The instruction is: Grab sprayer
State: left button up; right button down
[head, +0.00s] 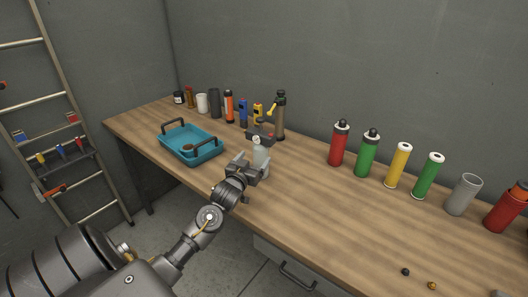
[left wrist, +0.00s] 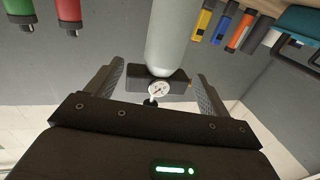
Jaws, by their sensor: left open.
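A grey upright cylinder (head: 260,153) with a dark block-shaped head (head: 260,136) stands on the workbench, just beyond my left gripper (head: 250,168). In the left wrist view, which is upside down, its grey body (left wrist: 167,38), dark head (left wrist: 174,82) and round white gauge (left wrist: 158,89) show between the fingers. The gripper is open, with gaps on both sides. I cannot tell for sure which of these two is the sprayer. My right gripper is not in view.
A blue tray (head: 190,157) with dark handles lies to the left on the workbench (head: 300,190). Several bottles and tools line the back left. Red, green and yellow cylinders, including a red one (head: 339,145), stand to the right. The front middle is clear. A ladder (head: 80,120) leans at left.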

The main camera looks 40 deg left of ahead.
aim_at(258, 151)
pick_arm(q)
jog(key=shift+w+a+r, duration=0.1)
jog(key=shift+w+a, duration=0.2)
jog(key=shift+w, duration=0.25)
jog(key=shift+w+a+r, duration=0.1)
jog(key=shift+w+a, duration=0.2)
jog(key=shift+w, duration=0.25)
jog(key=shift+w+a+f+p, duration=0.15)
jog(key=shift+w+p, duration=0.05)
jog(key=shift+w, duration=0.35)
jog(key=shift+w+a+f+p, duration=0.1)
jog(key=shift+w+f+p, duration=0.05)
jog(key=shift+w, duration=0.4)
jog(key=shift+r, duration=0.1)
jog(key=shift+w+a+r, duration=0.1)
jog(key=shift+w+r, duration=0.05)
jog(key=shift+w, duration=0.05)
jog(key=p+x, duration=0.1)
jog(key=x, duration=0.2)
jog(key=shift+w+a+p, duration=0.15)
jog(key=shift+w+p, duration=0.1)
jog(key=shift+p, duration=0.1)
jog(key=shift+w+a, duration=0.1)
jog(key=shift+w, duration=0.45)
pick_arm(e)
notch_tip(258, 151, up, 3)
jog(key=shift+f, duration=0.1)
pick_arm(q)
jog(key=shift+c, duration=0.2)
